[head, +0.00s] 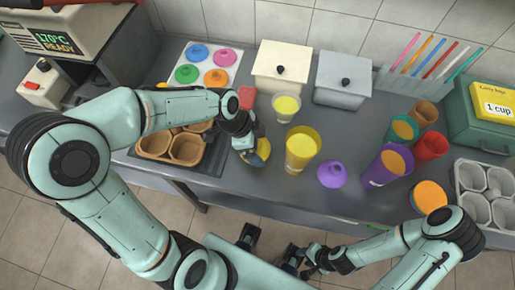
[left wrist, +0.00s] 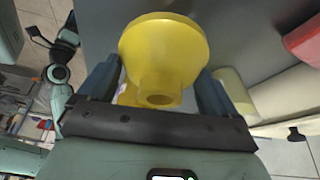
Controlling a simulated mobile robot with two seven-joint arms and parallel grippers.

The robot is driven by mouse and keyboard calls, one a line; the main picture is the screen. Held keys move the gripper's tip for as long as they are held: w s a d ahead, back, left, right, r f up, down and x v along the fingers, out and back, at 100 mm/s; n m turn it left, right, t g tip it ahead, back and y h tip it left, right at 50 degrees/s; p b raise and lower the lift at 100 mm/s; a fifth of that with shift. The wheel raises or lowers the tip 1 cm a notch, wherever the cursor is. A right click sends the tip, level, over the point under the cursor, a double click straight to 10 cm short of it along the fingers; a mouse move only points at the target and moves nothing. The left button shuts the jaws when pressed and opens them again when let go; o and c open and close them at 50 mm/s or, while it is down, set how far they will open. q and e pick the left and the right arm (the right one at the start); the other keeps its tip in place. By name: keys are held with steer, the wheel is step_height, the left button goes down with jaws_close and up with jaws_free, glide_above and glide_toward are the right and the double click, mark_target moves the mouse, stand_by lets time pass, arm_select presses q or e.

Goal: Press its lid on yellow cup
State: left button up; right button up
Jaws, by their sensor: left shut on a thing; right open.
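The yellow cup (head: 301,152) stands upright on the grey counter, with a yellow surface visible inside its open top. My left gripper (head: 248,146) is just left of the cup, shut on the yellow lid (head: 263,150). In the left wrist view the lid (left wrist: 163,48) sits between the fingers of the left gripper (left wrist: 155,85), its wide round face and short hollow neck showing. The lid is apart from the cup, and the arm partly hides it in the head view. My right gripper (head: 290,262) is open and empty, low in front of the counter.
A smaller clear cup (head: 286,107) stands behind the yellow cup. A purple lid (head: 331,174) and a purple cup (head: 374,172) are to its right. A brown moulded tray (head: 155,145) is left of my gripper. Lidded boxes (head: 281,68) stand at the back.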

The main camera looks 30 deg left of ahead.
arm_select(q)
step_height(320, 180, up, 14)
steer(key=p, duration=0.1)
steer(key=shift+p, duration=0.3)
